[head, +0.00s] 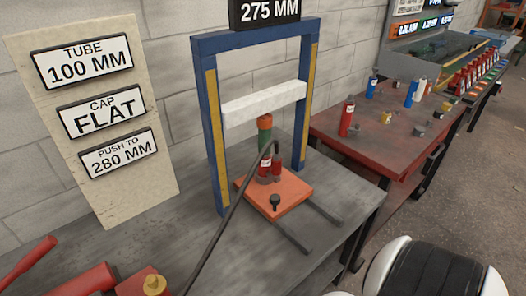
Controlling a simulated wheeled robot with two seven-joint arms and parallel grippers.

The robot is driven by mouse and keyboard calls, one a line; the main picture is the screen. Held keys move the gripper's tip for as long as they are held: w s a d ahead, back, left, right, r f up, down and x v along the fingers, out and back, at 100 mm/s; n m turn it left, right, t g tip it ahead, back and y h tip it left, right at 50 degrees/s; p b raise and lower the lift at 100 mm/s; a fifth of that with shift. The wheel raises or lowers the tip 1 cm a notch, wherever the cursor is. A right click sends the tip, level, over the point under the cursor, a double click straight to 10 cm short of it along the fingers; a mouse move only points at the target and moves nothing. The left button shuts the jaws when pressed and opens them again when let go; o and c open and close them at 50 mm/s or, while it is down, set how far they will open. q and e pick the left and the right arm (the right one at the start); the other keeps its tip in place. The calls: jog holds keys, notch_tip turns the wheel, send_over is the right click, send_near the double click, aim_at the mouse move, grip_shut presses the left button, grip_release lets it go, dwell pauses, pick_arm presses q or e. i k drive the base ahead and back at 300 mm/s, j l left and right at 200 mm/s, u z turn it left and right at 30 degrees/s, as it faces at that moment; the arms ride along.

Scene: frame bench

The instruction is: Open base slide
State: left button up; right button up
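The base slide is an orange plate (290,191) at the foot of a blue press frame (214,150). A black knob (275,201) stands up near its front edge. Two dark rails (293,238) run out from the plate toward the front right, and their front lengths are bare. A red cylinder (265,170) with a green section and an orange-brown top stands upright on the plate, below a white crossbeam (265,102). A dark hose partly covers it. Neither gripper is in view.
The black hose (230,215) runs from the cylinder to the bottom edge. A red pump (88,281) is at lower left. A sign board (150,186) stands behind. A red table (350,146) with bottles is at right. The grey bench (190,235) is clear in front.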

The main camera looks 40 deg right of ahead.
aim_at(274, 199)
jog(key=z, duration=1.5)
jog(key=i+l+z, duration=0.15)
jog(key=l, duration=0.5)
jog(key=k, duration=0.05)
